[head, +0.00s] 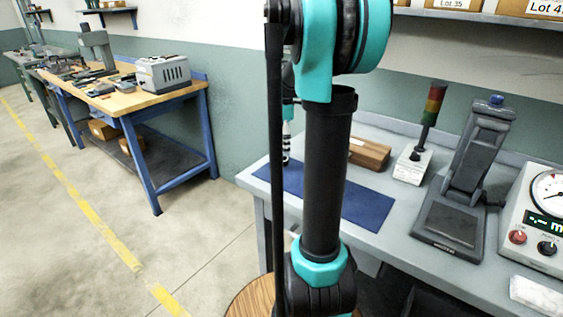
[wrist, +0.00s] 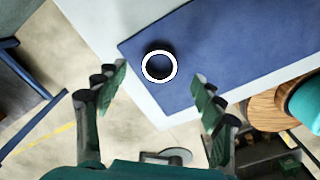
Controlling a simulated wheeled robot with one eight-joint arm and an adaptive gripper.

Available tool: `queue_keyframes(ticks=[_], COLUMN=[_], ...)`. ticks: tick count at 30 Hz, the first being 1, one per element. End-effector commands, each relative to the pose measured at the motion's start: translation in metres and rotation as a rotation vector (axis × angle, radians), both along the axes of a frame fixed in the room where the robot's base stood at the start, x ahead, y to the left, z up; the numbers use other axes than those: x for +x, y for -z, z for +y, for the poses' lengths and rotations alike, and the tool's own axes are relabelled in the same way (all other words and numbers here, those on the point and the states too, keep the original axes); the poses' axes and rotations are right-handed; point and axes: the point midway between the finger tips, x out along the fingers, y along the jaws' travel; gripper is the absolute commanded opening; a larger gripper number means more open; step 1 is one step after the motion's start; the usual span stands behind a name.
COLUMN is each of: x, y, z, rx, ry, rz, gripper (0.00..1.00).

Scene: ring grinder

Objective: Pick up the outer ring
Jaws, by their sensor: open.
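The outer ring (wrist: 159,66) is a round piece with a bright rim and a dark middle. In the wrist view it is on the blue mat (wrist: 215,45), near the mat's left end. My gripper (wrist: 158,88) is open and empty, its two green-padded fingers on either side of the ring in the picture and apart from it. How far above the ring they are I cannot tell. In the head view the ring is not visible, and my arm covers part of the mat (head: 368,211).
The grey bench (head: 400,232) also holds a wooden block (head: 368,153), a signal light (head: 430,118), a dark stand (head: 465,185) and a dial gauge box (head: 540,215). A wooden workbench (head: 125,100) stands at the back left. The floor between is clear.

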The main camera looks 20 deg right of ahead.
Motion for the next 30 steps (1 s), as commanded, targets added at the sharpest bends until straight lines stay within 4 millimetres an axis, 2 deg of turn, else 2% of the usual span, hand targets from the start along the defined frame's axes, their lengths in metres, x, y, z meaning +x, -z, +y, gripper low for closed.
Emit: queue_keyframes(ticks=[12, 21, 23, 30], x=[0.001, 0.0, 0.0, 0.0], y=[0.047, 0.053, 0.053, 0.052], z=[0.006, 0.007, 0.007, 0.006], rx=[0.0, 0.0, 0.0, 0.0], ry=[0.0, 0.0, 0.0, 0.0], rz=[0.0, 0.0, 0.0, 0.0], gripper=[0.69, 0.69, 0.64, 0.34])
